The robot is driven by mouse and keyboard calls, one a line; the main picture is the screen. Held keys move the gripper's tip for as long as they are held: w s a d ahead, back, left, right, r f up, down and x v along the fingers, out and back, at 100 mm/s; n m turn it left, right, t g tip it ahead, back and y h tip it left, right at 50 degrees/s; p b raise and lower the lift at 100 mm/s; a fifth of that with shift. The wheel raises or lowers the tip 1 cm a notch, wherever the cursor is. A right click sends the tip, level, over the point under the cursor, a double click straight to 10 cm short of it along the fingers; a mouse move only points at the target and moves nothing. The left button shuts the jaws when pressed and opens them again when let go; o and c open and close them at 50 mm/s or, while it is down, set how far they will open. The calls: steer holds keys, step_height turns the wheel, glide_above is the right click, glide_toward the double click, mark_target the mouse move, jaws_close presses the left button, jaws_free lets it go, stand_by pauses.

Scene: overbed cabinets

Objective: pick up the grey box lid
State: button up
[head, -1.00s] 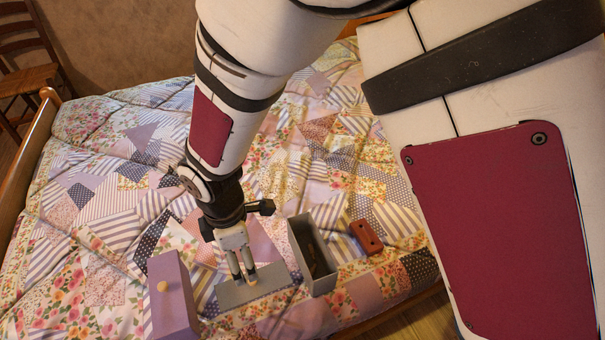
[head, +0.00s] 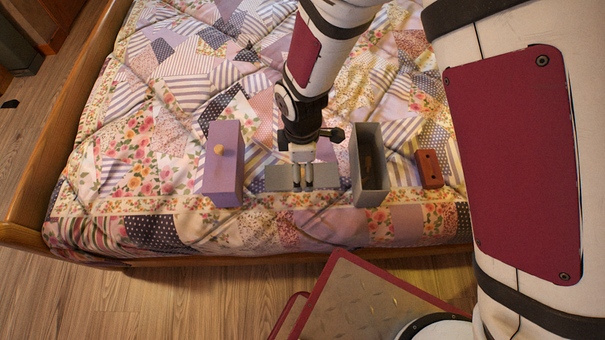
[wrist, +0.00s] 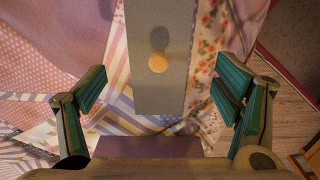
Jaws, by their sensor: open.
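The grey box lid (head: 329,181) lies flat on the quilt near the bed's front edge, between a purple box and an open grey box. In the wrist view the lid (wrist: 152,90) runs down the middle, with a round light-wood knob (wrist: 159,63) on it. My gripper (head: 303,186) is over the lid in the head view, pointing down. In the wrist view my gripper (wrist: 160,88) is open, its green-padded fingers wide apart on either side of the lid. Nothing is held. The gap between the fingertips and the lid is hard to judge.
The purple box (head: 222,182) with a wooden knob stands left of the lid. The open grey box (head: 371,187), with something dark inside, stands close on the right. A reddish-brown block (head: 429,169) lies further right. The patchwork quilt (head: 150,110) is rumpled; wood floor lies in front.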

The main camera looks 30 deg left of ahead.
mark_target(302, 172)
step_height(302, 172, down, 3)
steer(key=shift+f+b, duration=0.2)
steer(key=shift+b, duration=0.25)
jaws_close()
